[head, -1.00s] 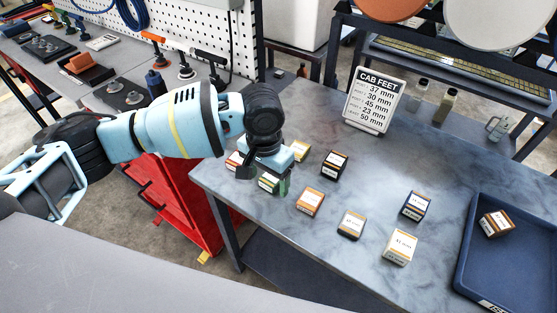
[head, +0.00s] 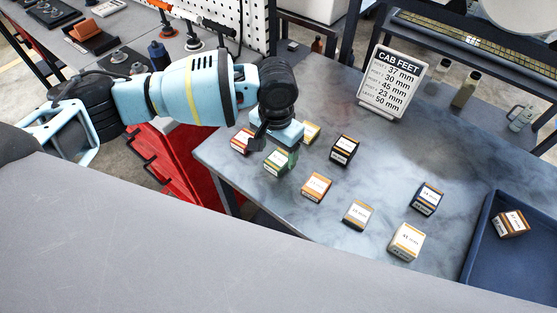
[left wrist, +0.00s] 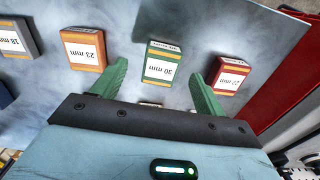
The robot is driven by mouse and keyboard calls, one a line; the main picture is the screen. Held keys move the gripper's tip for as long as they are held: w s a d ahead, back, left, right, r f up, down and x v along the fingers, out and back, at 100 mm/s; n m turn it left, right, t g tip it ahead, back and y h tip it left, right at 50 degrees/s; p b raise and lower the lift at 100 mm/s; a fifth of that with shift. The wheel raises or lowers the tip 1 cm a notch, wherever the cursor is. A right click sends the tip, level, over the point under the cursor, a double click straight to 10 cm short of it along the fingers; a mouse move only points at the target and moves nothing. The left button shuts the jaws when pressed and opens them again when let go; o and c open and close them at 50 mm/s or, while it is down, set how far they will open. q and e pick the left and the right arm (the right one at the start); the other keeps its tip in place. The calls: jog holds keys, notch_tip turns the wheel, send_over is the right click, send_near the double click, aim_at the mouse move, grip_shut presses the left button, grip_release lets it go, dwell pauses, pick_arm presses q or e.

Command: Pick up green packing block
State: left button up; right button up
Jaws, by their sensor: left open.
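The green packing block (head: 277,163) stands on the grey marbled table near its left edge. In the left wrist view the block (left wrist: 163,66) is labelled 30 mm and lies between the green fingertips, with gaps on both sides. My left gripper (head: 275,150) is open and empty, close to the block. In the left wrist view the gripper (left wrist: 160,71) has its fingers spread to either side of the block. Whether the tips are level with the block or above it is hard to tell. My right gripper is out of view.
Close neighbours are a red 27 mm block (left wrist: 232,75), an orange 23 mm block (left wrist: 84,48) and a yellow block (head: 311,132). Several more blocks stand to the right. A blue tray (head: 480,240) holds a brown block (head: 511,224). A CAB FEET sign (head: 392,82) stands behind.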

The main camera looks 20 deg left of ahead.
aim_at(275, 162)
pick_arm(q)
jog(key=shift+a+f, duration=0.15)
jog(key=shift+f, duration=2.2)
jog(key=c, duration=1.1)
